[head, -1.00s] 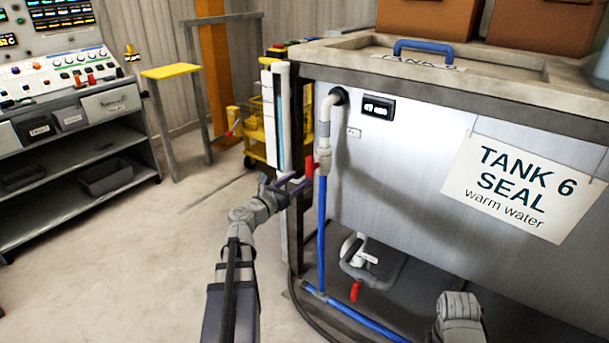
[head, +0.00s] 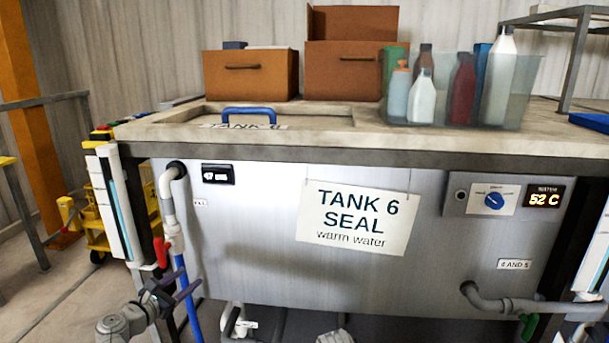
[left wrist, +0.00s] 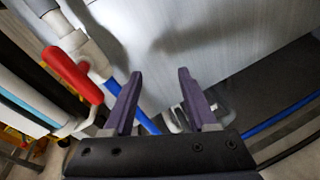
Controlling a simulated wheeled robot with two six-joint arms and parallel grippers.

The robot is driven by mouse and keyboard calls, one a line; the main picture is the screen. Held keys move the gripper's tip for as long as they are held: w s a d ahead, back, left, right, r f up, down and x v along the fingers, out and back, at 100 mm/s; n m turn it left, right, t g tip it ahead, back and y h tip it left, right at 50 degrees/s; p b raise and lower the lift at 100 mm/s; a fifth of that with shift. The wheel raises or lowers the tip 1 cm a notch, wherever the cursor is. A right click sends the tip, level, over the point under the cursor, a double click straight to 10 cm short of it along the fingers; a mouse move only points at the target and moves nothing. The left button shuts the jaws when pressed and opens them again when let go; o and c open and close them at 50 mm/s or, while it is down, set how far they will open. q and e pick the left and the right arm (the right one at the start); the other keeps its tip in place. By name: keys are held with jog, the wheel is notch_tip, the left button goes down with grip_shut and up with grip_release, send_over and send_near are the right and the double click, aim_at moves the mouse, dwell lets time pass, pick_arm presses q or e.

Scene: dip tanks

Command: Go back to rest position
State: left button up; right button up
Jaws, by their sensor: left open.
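My left gripper (head: 176,288) is at the lower left of the head view, in front of the left end of the tank and just below the red valve handle (head: 161,252). In the left wrist view its two purple fingers (left wrist: 158,95) are apart with nothing between them. The red handle also shows there (left wrist: 72,76), to the left of the fingers; whether they are close to it in depth is hard to tell. My right gripper is not seen; only a grey piece of an arm shows at the bottom edge of the head view.
The metal tank (head: 260,250) with the sign "TANK 6 SEAL warm water" (head: 355,216) fills the front. Blue pipe (head: 188,295) runs down by its left end. A dial (head: 494,200) and a 52 C display (head: 544,196) are on its right. Floor is open at far left.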

pick_arm(q)
jog(key=s+d+f+m+g+h, duration=0.1)
jog(key=s+d+f+m+g, duration=0.15)
jog(key=d+f+m, duration=0.35)
jog(key=s+d+f+m+g+h, duration=0.15)
jog(key=d+m+g, duration=0.3)
jog(key=d, duration=0.45)
jog(key=s+d+f+m+g, duration=0.2)
jog(key=d+f+m, duration=0.25)
jog(key=d, duration=0.25)
jog(key=s+d+f+m+g+y, duration=0.3)
jog(key=s+m+y, duration=0.1)
jog(key=s+m, duration=0.4)
jog(key=s+d+f+m+g+y, duration=0.3)
jog(key=s+f+m+g+y, duration=0.1)
jog(key=s+m, duration=0.4)
notch_tip(320, 180, up, 37)
jog(key=m+p, duration=0.1)
jog(key=p, duration=3.5)
jog(key=shift+w+m, duration=0.4)
jog(key=shift+w, duration=0.05)
jog(key=shift+d+y, duration=0.1)
jog(key=shift+y, duration=0.15)
